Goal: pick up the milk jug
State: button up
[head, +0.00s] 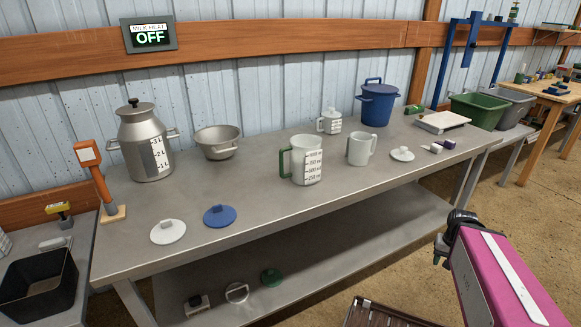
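Several jug-like vessels stand on the steel table, and I cannot tell for sure which is the milk jug. A pale measuring jug (307,166) with a green handle and a printed scale stands upright near the middle. Gripper fingers are not clearly visible.
On the steel table (240,185) are a lidded metal can (143,143), metal pot (217,142), blue lidded pot (377,104), loose white lid (168,232), blue lid (220,216) and pale lid (402,154). A wall display (150,36) reads MILK HEAT OFF.

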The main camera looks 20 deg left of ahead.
aim_at(305, 150)
jog(key=l+u, duration=0.1)
jog(key=u, duration=0.75)
jog(key=l+u, duration=0.15)
jog(key=u, duration=0.3)
jog(key=l+u, duration=0.1)
jog(key=u, duration=0.35)
